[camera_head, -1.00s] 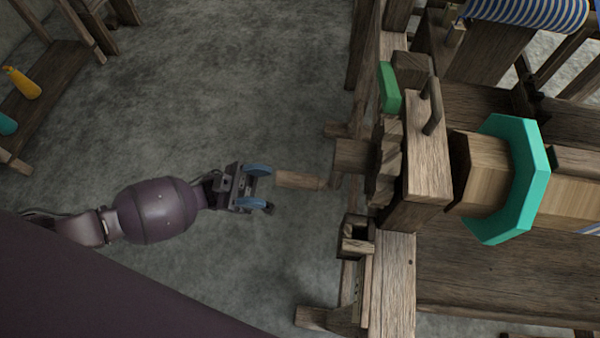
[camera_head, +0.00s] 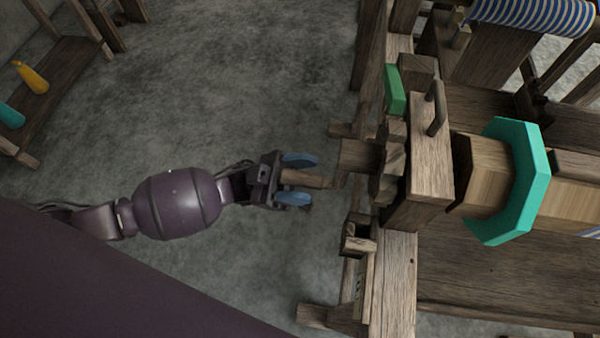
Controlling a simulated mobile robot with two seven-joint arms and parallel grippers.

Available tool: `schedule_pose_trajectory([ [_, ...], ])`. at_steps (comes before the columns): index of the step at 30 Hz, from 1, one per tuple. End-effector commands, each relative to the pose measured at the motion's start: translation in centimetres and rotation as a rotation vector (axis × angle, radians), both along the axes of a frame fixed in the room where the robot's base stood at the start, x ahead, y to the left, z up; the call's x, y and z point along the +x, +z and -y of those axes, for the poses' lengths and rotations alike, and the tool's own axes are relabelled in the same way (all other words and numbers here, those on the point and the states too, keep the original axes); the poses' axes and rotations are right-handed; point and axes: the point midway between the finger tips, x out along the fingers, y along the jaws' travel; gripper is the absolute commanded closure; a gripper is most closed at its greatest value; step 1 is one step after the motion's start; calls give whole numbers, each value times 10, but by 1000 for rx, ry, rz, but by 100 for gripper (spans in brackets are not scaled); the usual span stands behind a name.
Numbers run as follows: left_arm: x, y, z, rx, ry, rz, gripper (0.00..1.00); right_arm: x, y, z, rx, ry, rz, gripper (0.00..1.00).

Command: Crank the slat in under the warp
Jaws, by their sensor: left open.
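The crank's wooden handle (camera_head: 312,181) sticks out to the left from the crank hub (camera_head: 358,157) at the loom's left side. My left gripper (camera_head: 303,180) is open, with one blue finger above the handle and the other below it. The handle lies between the fingers; I see gaps on both sides. A wooden beam (camera_head: 485,172) with a teal octagonal flange (camera_head: 537,172) lies to the right of the crank. I cannot make out the slat or the warp for certain. My right gripper is not in view.
The loom's upright post (camera_head: 430,150) and lower rail (camera_head: 395,285) stand close right of the crank. A green block (camera_head: 393,90) is above it. Striped cloth (camera_head: 530,12) shows at the top right. A bench (camera_head: 55,95) holds a yellow bottle (camera_head: 32,78) at left. The floor between is clear.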

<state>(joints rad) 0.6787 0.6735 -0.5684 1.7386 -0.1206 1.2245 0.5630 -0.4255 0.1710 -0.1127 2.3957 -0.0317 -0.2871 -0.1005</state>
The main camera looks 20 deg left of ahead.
Motion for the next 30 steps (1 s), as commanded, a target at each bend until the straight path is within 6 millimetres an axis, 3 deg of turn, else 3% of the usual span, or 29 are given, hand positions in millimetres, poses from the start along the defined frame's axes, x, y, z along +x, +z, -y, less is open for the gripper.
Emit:
schedule_pose_trajectory([
  [7, 0, 0, 0, -1, 0, 0, 49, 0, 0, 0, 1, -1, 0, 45],
  [17, 0, 0, 0, -1, 0, 0, 99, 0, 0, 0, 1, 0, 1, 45],
  [30, 2, 0, 0, 5, -1, 27, 100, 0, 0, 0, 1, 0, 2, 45],
])
